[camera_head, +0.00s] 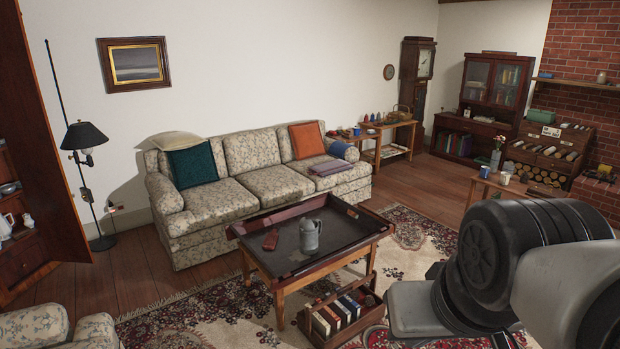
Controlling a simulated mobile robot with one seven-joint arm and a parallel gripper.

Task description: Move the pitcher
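A grey lidded pitcher (310,236) stands upright on the dark, raised-rim top of the low wooden coffee table (352,247), near the middle. A small reddish-brown item (270,239) lies on the same top to its left. White jug-like vessels (6,226) also show at the far left edge, inside the wooden cabinet, partly cut off by the frame. My arm fills the lower right of the view, apart from the table in the picture. The fingers of my gripper do not show.
A floral sofa (235,200) stands behind the coffee table. A wooden crate of books (345,317) sits on the rug at the table's front. A floor lamp (88,170) stands at left. Bare wooden floor (420,183) shows between the sofa and the right-hand small table (482,181).

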